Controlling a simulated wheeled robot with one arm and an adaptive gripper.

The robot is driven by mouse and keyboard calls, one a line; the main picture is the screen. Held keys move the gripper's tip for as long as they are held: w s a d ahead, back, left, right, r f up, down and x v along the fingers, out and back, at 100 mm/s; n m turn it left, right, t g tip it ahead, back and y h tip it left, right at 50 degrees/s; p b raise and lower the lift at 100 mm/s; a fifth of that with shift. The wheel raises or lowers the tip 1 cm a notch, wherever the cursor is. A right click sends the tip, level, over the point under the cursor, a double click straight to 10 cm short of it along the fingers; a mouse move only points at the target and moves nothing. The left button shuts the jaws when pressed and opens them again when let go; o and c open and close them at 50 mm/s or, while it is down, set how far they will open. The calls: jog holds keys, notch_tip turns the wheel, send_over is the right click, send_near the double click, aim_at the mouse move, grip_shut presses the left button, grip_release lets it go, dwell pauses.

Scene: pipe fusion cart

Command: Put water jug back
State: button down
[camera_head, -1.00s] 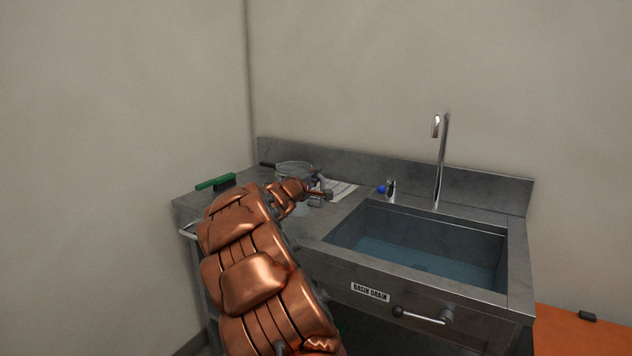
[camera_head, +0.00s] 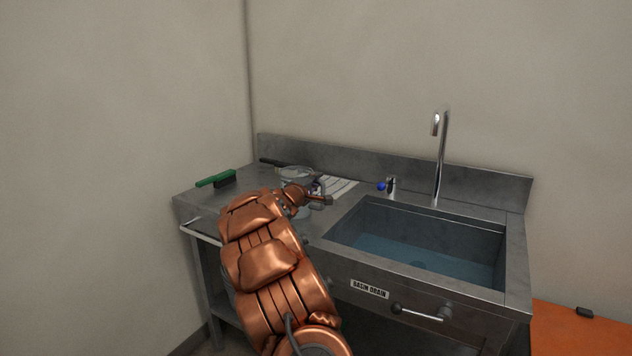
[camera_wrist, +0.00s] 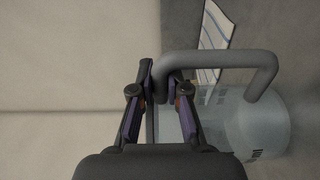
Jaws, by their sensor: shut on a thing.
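The water jug (camera_head: 297,173) is clear with a grey handle. It stands upright at the left part of the steel counter, partly hidden behind my arm in the head view. In the wrist view the jug body (camera_wrist: 262,128) lies to the right, with dark print near its edge. My gripper (camera_wrist: 160,85) is shut on the jug's grey handle (camera_wrist: 215,58). In the head view my gripper (camera_head: 318,192) is at the jug's right side. I cannot tell whether the jug's base touches the counter.
A striped sheet (camera_head: 338,187) lies beside the jug. A green-handled brush (camera_head: 216,179) is at the counter's left edge. A water-filled basin (camera_head: 425,245) with a tall tap (camera_head: 441,160) and blue-knobbed valve (camera_head: 388,187) is to the right. A dark-handled item (camera_head: 270,162) lies behind the jug.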

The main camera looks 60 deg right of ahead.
jog(key=shift+f+b, duration=0.25)
jog(key=shift+b, duration=0.05)
jog(key=c, duration=1.2)
grip_release()
jog(key=shift+o, duration=0.2)
jog(key=shift+a+r+p, duration=0.1)
jog(key=shift+r+p, duration=0.15)
jog(key=shift+p, duration=0.1)
jog(key=s+a+b, duration=0.1)
jog(key=a+b, duration=0.1)
jog(key=a, duration=0.9)
jog(key=shift+a, duration=0.4)
jog(key=shift+s, duration=0.15)
